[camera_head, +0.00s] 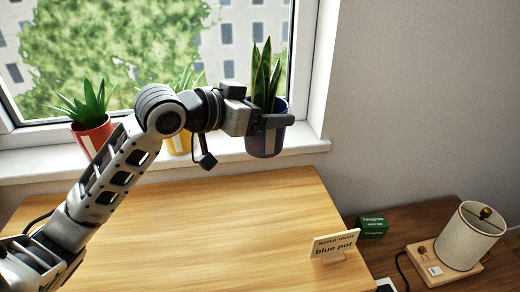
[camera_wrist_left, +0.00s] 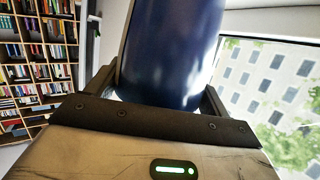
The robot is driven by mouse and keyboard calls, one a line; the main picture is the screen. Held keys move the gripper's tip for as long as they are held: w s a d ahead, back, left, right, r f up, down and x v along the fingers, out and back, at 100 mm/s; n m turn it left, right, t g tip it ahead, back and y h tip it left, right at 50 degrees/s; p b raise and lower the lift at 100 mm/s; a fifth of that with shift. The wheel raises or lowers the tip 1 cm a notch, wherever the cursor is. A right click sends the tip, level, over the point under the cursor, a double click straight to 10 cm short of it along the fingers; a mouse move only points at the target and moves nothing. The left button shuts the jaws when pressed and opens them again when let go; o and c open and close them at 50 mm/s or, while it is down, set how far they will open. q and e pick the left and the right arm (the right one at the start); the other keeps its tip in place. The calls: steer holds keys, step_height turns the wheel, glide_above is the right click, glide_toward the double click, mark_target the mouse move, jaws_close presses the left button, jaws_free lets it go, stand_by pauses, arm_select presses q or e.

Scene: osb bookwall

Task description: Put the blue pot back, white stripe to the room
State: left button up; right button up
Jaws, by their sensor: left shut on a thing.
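The blue pot (camera_head: 264,145) with a tall spiky plant (camera_head: 264,78) is at the right end of the window sill (camera_head: 310,143). My left gripper (camera_head: 276,121) is shut around it. The pot is upright; its base overlaps the sill's front edge, and I cannot tell whether it touches the sill. A paler vertical band seems to show on its room side below the fingers, but I cannot be sure it is the white stripe. In the left wrist view the blue pot (camera_wrist_left: 172,55) fills the space between the fingers (camera_wrist_left: 160,90). My right gripper is not in view.
A red pot (camera_head: 92,136) with a white stripe and a yellow pot (camera_head: 178,142), partly behind my arm, stand on the sill. Below is a wooden table (camera_head: 200,225) with a "blue pot" card (camera_head: 335,245). A green box (camera_head: 372,226) and a lamp (camera_head: 468,238) stand at right.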

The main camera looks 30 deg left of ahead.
arm_select(q)
steer(key=shift+m+h, duration=0.5)
steer(key=shift+h, duration=0.1)
steer(key=r, duration=0.1)
steer(key=a+r, duration=0.1)
steer(key=r, duration=0.1)
steer(key=a+r+b, duration=0.1)
steer(key=r, duration=0.1)
steer(key=shift+s+a+r, duration=0.1)
steer(key=shift+s+r, duration=0.1)
steer(key=shift+r, duration=0.05)
steer(key=shift+w+a, duration=0.2)
steer(key=shift+w, duration=0.1)
steer(key=w+a+f, duration=0.1)
steer(key=w+f, duration=0.3)
steer(key=w+a+f, duration=0.2)
steer(key=w+f, duration=0.2)
steer(key=w+a+f, duration=0.2)
steer(key=w+f, duration=0.2)
steer(key=shift+w+f, duration=0.1)
steer(key=shift+f, duration=0.15)
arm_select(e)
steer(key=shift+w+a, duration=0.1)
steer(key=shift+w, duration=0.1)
